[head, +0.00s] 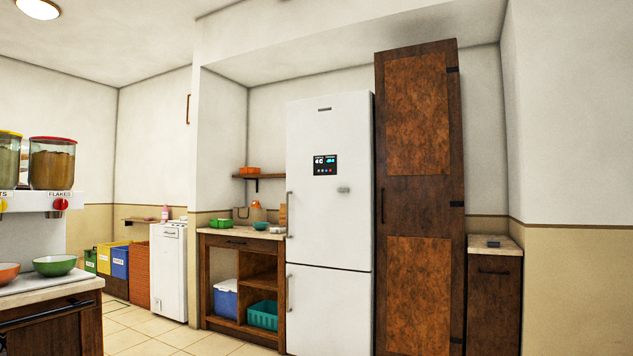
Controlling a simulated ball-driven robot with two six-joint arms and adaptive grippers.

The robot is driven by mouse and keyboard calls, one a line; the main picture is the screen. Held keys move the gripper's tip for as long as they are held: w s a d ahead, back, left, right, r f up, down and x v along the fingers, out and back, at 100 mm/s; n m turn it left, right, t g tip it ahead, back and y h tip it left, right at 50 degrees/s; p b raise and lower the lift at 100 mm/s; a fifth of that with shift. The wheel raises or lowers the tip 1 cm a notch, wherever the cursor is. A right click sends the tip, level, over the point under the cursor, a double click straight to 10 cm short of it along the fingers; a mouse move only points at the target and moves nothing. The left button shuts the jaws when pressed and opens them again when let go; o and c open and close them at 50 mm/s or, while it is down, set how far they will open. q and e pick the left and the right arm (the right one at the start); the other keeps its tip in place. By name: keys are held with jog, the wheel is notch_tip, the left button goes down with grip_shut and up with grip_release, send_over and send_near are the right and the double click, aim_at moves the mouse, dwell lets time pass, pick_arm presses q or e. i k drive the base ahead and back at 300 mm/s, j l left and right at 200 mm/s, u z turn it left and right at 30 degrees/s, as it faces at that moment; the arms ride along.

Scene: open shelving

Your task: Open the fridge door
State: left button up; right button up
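The white fridge (331,225) stands upright in the middle of the head view, set into an alcove. Its upper door (327,235) is shut and has a small dark display panel and a vertical handle (289,214) along its left edge. Its lower door (327,315) is also shut, with its own handle (288,293) at the left edge. Neither of my grippers shows in this view, so nothing is seen touching the fridge.
A tall brown cabinet (421,210) stands right of the fridge. A wooden counter unit (222,262) with open shelves is left of it. A nearer counter (50,288) with bowls and dispensers fills the lower left. Tiled floor (150,335) shows between.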

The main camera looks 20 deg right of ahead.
aim_at(330, 215)
jog(key=i+j+u, duration=0.1)
jog(key=i, duration=0.8)
jog(key=i+l+z, duration=0.1)
jog(key=i+z, duration=0.15)
jog(key=i, duration=0.35)
jog(key=i+z, duration=0.25)
jog(key=i, duration=0.3)
jog(key=i+j+z, duration=0.25)
jog(key=i, duration=0.35)
jog(key=i+j+z, duration=0.1)
jog(key=i+z, duration=0.15)
jog(key=i, duration=0.3)
jog(key=i+j+u, duration=0.2)
jog(key=i, duration=1.15)
jog(key=l, duration=0.1)
